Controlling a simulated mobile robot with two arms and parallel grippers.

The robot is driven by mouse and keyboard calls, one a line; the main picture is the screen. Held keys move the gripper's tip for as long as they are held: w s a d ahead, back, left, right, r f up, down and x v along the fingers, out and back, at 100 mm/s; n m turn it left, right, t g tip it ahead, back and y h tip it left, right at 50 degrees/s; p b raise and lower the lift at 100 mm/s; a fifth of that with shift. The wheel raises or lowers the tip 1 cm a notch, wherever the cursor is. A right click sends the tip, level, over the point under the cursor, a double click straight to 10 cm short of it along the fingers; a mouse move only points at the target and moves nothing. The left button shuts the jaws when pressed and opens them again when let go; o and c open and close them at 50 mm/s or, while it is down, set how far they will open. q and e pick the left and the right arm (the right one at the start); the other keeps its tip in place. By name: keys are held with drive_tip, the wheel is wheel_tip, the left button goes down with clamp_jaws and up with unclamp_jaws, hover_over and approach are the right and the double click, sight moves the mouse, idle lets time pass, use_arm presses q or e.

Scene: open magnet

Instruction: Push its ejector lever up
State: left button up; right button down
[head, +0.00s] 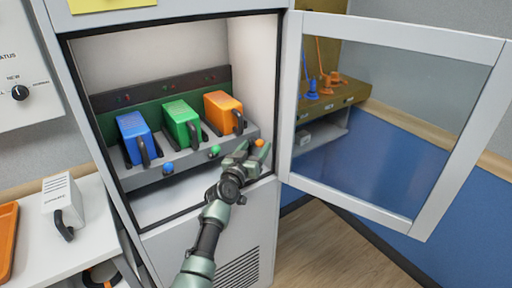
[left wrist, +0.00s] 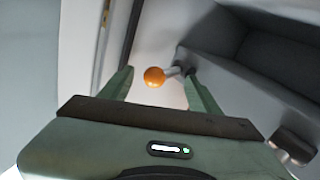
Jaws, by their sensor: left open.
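The orange-knobbed ejector lever (head: 260,143) sticks out from the front of the rack, below the orange module (head: 222,113). My left gripper (head: 248,153) is open right at this lever. In the left wrist view, the orange knob (left wrist: 154,77) shows between the two spread fingers of my gripper (left wrist: 158,73), with room to the left finger. Its short metal stem runs right, towards the right fingertip; I cannot tell whether they touch. A blue-knobbed lever (head: 168,169) and a green-knobbed lever (head: 214,151) sit below the blue module (head: 134,136) and green module (head: 182,125). My right gripper is out of view.
A loose white module (head: 63,204) and an orange tray (head: 7,238) lie on the left counter. A shelf with hanging tools (head: 325,85) is behind the door.

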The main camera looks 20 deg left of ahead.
use_arm(q)
drive_tip(key=shift+w, duration=0.5)
drive_tip(key=c, duration=1.3)
drive_tip(key=shift+r+p, duration=0.3)
drive_tip(key=shift+p, duration=0.2)
drive_tip(key=n+g+p, duration=0.1)
drive_tip(key=p, duration=0.2)
drive_tip(key=r+n+p, duration=0.1)
drive_tip(key=p, duration=0.2)
drive_tip(key=r+n+g+p, duration=0.1)
drive_tip(key=p, duration=0.2)
drive_tip(key=shift+w+a+r+g+p, duration=0.15)
drive_tip(key=shift+w+a+g+p, duration=0.15)
drive_tip(key=shift+a, duration=0.05)
drive_tip(key=shift+c, duration=0.2)
drive_tip(key=shift+w+a+r+n+g+h+p, duration=0.1)
drive_tip(key=shift+w+a+n+g+h+p, duration=0.2)
drive_tip(key=shift+n+p, duration=0.35)
drive_tip(key=shift+s+a+r+n+g+h+p, duration=0.1)
drive_tip(key=shift+n+g+h+p, duration=0.3)
drive_tip(key=shift+p, duration=0.3)
drive_tip(key=shift+f, duration=0.1)
clamp_jaws()
